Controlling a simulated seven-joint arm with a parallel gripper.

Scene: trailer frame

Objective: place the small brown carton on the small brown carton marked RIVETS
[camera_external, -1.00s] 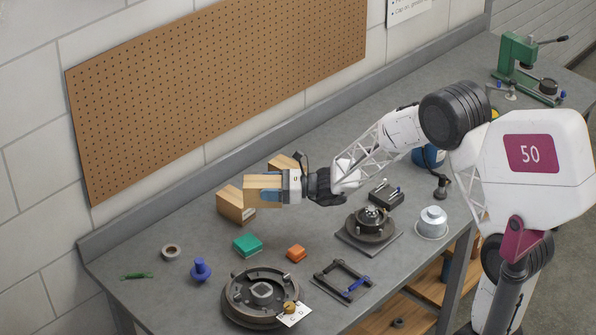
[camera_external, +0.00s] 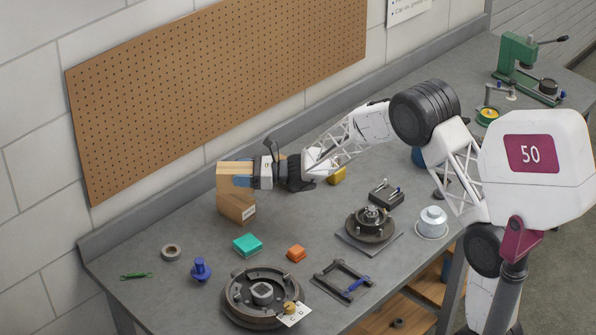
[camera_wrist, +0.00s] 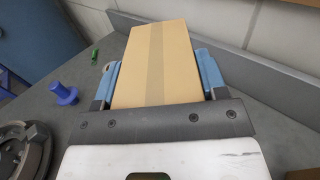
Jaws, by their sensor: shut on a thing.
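My gripper (camera_external: 247,180) is shut on a small brown carton (camera_external: 233,168) with a tape strip along its top. In the wrist view the carton (camera_wrist: 155,55) sits between the two blue fingers. A second small brown carton (camera_external: 236,208) with a white label stands on the bench directly below the held one in the external view; the label is too small to read. The held carton overlaps the top of the lower one in this view, and I cannot tell whether they touch. The lower carton is hidden in the wrist view.
Another brown thing is partly hidden behind my wrist. The wall and pegboard (camera_external: 220,90) rise behind.

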